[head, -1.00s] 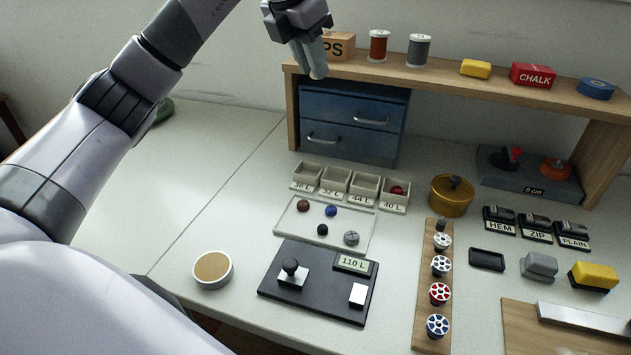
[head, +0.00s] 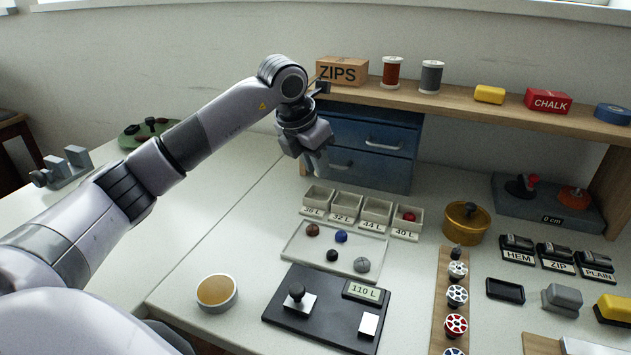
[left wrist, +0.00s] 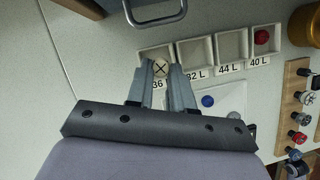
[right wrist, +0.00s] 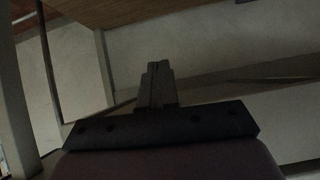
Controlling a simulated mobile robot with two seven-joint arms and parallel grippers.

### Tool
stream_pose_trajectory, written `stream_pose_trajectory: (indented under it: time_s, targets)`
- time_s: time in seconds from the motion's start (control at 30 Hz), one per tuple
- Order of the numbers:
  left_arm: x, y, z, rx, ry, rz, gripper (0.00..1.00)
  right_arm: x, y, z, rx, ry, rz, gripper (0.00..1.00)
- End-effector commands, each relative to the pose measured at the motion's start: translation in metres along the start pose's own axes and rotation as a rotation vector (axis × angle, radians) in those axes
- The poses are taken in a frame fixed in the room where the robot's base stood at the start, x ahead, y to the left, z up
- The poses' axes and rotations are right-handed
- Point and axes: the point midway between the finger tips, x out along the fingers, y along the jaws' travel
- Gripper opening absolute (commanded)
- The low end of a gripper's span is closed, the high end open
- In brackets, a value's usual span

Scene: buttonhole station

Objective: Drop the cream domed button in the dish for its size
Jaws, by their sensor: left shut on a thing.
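My left gripper (head: 318,166) is shut on the cream domed button (left wrist: 160,69), which shows between the fingertips in the left wrist view with a dark cross on it. The gripper hangs above the leftmost dish, marked 36 L (head: 318,196). To its right stand the 32 L dish (left wrist: 194,53), the 44 L dish (left wrist: 230,46) and the 40 L dish (left wrist: 266,39). A red button (head: 409,216) lies in the 40 L dish; the others look empty. In the right wrist view my right gripper (right wrist: 158,72) is shut and empty.
A pale tray (head: 300,248) with several loose buttons lies in front of the dishes. A dark gauge (head: 335,318) reading 110 L is nearer. Blue drawers (head: 370,160) stand behind the dishes, under the wooden shelf (head: 460,104). A brass pot (head: 466,224) is at their right.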

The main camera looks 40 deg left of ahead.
Motion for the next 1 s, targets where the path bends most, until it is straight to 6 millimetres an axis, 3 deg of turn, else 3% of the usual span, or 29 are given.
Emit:
stream_pose_trajectory:
  time_s: [0.3, 1.0]
  targets:
    - [0.037, 0.000, -0.016, 0.000, 0.001, 0.000, 0.00, 0.003, 0.001, 0.004, 0.000, 0.001, 0.001, 0.00]
    - [0.048, 0.000, -0.020, 0.000, 0.001, 0.001, 0.00, 0.006, 0.001, 0.009, -0.001, 0.000, 0.001, 0.00]
